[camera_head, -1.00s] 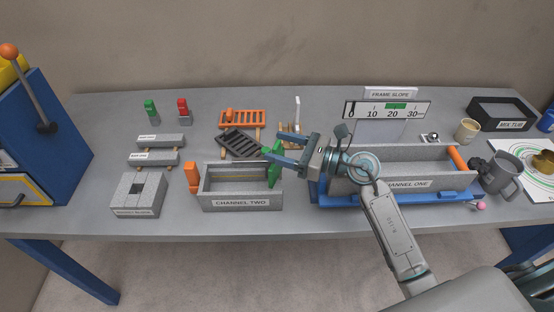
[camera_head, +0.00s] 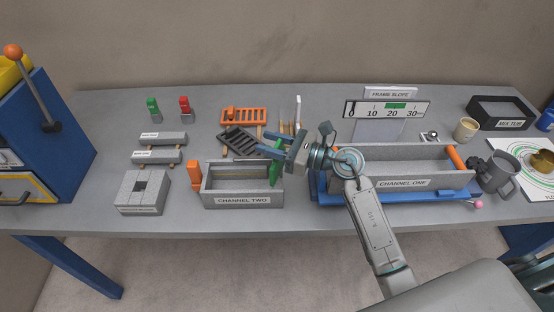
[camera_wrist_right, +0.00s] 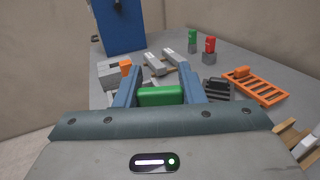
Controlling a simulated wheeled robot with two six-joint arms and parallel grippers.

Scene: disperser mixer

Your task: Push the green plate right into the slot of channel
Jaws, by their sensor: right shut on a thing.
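The green plate (camera_head: 275,171) stands at the right end of the grey channel two (camera_head: 243,200). Its lower part is hidden by the channel's walls, so I cannot tell how deep it sits. My right gripper (camera_head: 272,148) reaches in from the right above that end and is shut on the plate. In the right wrist view the plate (camera_wrist_right: 161,96) lies between the two blue fingers of the right gripper (camera_wrist_right: 160,92). The grey channel one (camera_head: 405,184) stands to the right on a blue tray (camera_head: 440,197). My left gripper is not in view.
An orange plate (camera_head: 196,178) stands at channel two's left end. A dark slotted rack (camera_head: 240,140) and an orange rack (camera_head: 243,116) lie behind it. A grey block (camera_head: 140,197) and grey bars (camera_head: 157,156) are left. A scale sign (camera_head: 388,110) stands behind channel one.

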